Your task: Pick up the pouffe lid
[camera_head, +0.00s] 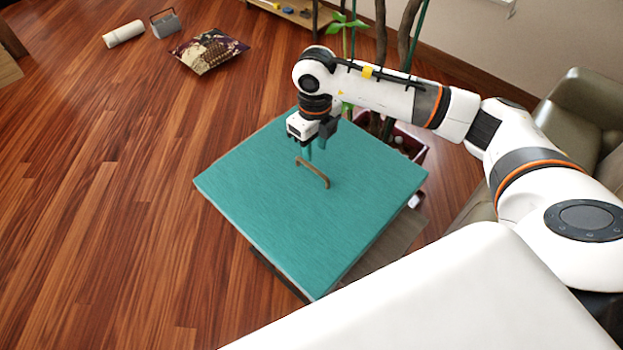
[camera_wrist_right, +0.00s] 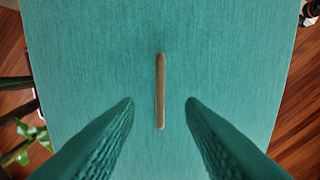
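The pouffe lid (camera_head: 260,190) is a flat teal square with a brown bar handle (camera_head: 313,172) standing up from its middle. The lid lies on the pouffe, and a bit of the pouffe's side shows under its right and front edges. My right gripper (camera_head: 315,152) points down above the handle's far end. In the right wrist view the lid (camera_wrist_right: 90,60) fills most of the picture, and the handle (camera_wrist_right: 160,92) lies between the two open fingers (camera_wrist_right: 160,110), with a gap on each side. The fingers do not touch it. My left gripper is not in view.
A potted plant (camera_head: 410,140) stands close behind the lid, near my right arm. A sofa (camera_head: 580,115) is at the right. A patterned cushion or picture (camera_head: 208,50), a grey box with a handle (camera_head: 165,24) and a white roll (camera_head: 123,34) lie on the floor. The left floor is clear.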

